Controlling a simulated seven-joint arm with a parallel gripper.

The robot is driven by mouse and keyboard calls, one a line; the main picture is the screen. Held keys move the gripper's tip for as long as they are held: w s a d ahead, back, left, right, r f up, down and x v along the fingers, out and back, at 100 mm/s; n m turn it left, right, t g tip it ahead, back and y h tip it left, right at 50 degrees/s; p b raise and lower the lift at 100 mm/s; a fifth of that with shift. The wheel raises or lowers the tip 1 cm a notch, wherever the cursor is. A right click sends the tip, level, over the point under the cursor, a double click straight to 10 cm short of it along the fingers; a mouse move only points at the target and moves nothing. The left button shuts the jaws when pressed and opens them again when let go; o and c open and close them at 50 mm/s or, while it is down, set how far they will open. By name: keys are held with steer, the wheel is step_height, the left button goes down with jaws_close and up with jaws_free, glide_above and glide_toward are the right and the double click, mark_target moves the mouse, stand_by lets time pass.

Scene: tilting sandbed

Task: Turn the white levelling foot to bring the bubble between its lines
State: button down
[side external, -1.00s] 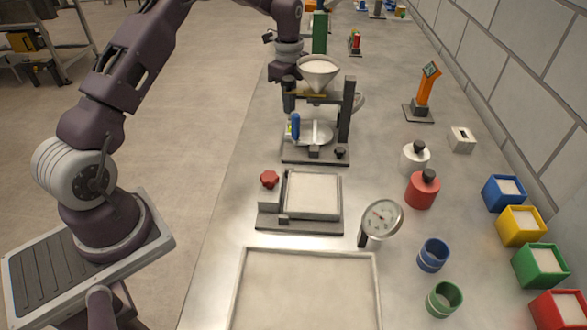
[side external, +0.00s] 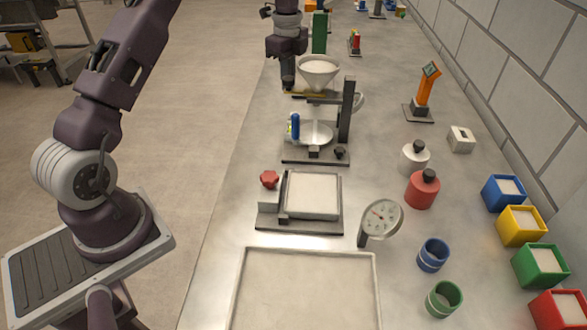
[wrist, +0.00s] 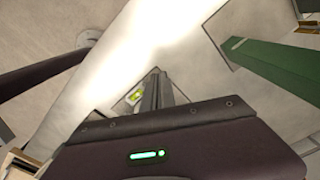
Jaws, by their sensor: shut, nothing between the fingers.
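My gripper (side external: 288,84) points down just left of the funnel stand in the side view, its fingertips close to the stand's left edge. In the wrist view my gripper (wrist: 153,85) shows its fingers together and empty. A small yellow-green vial (wrist: 134,97) lies just left of the fingertips there; it may be the bubble level, but the bubble and its lines are too small to read. I cannot make out the white levelling foot in either view; the fingers or the stand may hide it.
The stand carries a white funnel (side external: 319,72) and a dark post (side external: 346,110). A green column (side external: 320,33) rises behind; it also shows in the wrist view (wrist: 268,58). Bare bench lies left of the stand.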

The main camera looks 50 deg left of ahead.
steer(key=shift+s, duration=0.1)
steer(key=f, duration=0.2)
steer(key=s+f, duration=0.1)
steer(key=f, duration=0.1)
steer(key=s+d+f, duration=0.1)
steer(key=f, duration=0.1)
stand_by(0.3)
steer(key=shift+w+d, duration=0.1)
steer(key=shift+d, duration=0.05)
stand_by(0.5)
steer(key=shift+w, duration=0.15)
